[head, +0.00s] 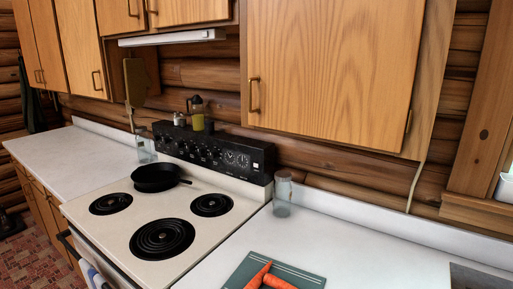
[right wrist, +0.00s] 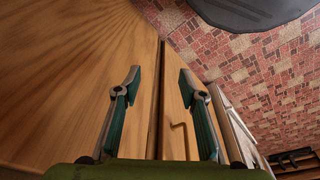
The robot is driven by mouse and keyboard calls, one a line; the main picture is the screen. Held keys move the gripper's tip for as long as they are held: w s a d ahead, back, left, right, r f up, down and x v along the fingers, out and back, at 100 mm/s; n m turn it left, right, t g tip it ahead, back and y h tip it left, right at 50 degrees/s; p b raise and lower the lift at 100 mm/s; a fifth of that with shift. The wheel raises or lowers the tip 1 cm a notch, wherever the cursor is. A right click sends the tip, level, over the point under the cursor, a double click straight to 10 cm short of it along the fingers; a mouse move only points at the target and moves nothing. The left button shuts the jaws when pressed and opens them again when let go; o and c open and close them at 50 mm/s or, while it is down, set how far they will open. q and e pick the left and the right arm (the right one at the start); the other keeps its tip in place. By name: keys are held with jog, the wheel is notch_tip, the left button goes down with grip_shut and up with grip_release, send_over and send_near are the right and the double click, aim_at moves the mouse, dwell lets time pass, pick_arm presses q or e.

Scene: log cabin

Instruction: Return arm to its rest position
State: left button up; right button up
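My right gripper (right wrist: 157,85) shows in the right wrist view with its two fingers spread apart and nothing between them. Behind the fingers are wooden cabinet doors (right wrist: 75,60) with a dark seam, and a handle (right wrist: 181,128) shows between the fingers. I cannot tell whether the fingers touch the wood. Neither gripper shows in the head view, and my left gripper is not in any view.
In the head view, a stove (head: 105,228) carries a black pan (head: 156,177). Carrots (head: 272,281) lie on a green board (head: 243,268) on the right counter (head: 345,245). A glass jar (head: 282,196) stands beside the stove. Wall cabinets (head: 325,75) hang above. Red tiled floor (right wrist: 265,65) shows in the right wrist view.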

jog(key=s+d+f+b, duration=0.1)
jog(key=s+f+b, duration=0.3)
jog(key=s+f, duration=0.4)
jog(key=s+d+f+g+b, duration=0.1)
jog(key=s+f+b, duration=0.4)
jog(key=f, duration=1.4)
jog(key=s+d, duration=0.1)
jog(key=s, duration=0.3)
jog(key=shift+s+f, duration=0.15)
jog(key=shift+f, duration=0.2)
jog(key=shift+s, duration=0.1)
jog(key=shift+c, duration=1.5)
